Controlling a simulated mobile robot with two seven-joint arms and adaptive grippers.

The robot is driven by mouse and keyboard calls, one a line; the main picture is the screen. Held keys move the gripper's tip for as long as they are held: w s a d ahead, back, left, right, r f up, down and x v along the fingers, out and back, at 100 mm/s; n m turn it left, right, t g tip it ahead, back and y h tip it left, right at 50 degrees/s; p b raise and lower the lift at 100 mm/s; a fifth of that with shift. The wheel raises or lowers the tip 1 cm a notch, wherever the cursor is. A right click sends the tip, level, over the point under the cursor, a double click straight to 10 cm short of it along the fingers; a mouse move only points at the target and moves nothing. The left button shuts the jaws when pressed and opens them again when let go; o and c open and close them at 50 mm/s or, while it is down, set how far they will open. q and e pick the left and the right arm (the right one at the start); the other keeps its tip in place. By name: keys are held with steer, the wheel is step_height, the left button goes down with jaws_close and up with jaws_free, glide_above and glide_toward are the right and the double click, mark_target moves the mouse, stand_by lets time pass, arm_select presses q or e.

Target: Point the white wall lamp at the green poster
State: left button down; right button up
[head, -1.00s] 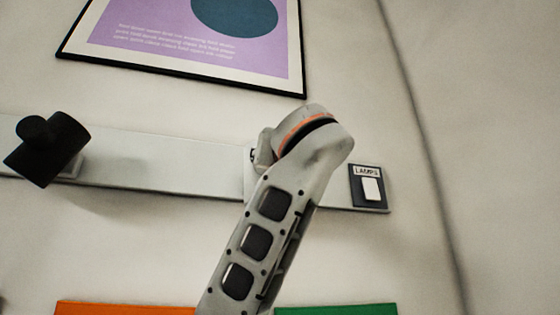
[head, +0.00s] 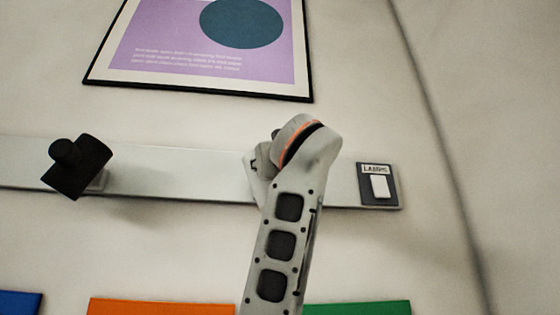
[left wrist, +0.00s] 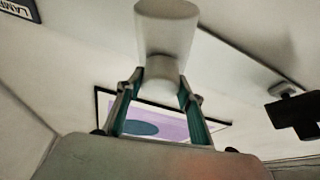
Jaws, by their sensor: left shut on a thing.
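The white wall lamp (left wrist: 168,30) shows in the left wrist view as a white cylinder. The fingers of my left gripper (left wrist: 160,82) are closed around its narrower lower part. In the head view my left arm stands in front of the rail and hides most of the lamp and the gripper; which way the lamp faces cannot be told there. The green poster (head: 358,308) shows only its top edge at the bottom of the head view, right of my arm. My right gripper is not in view.
A black lamp (head: 78,167) sits on the white wall rail (head: 170,167) at left. A LAMPS switch (head: 379,186) is at the rail's right end. A framed purple poster (head: 160,75) hangs above. Orange (head: 160,307) and blue (head: 20,303) poster edges show below.

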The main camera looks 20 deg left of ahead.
arm_select(q)
steer(key=shift+s+r+n, duration=0.1)
steer(key=shift+r+n, duration=0.05)
steer(key=shift+n, duration=0.25)
steer(key=c, duration=1.3)
jaws_free()
steer(key=shift+a, duration=0.1)
steer(key=shift+r, duration=4.9)
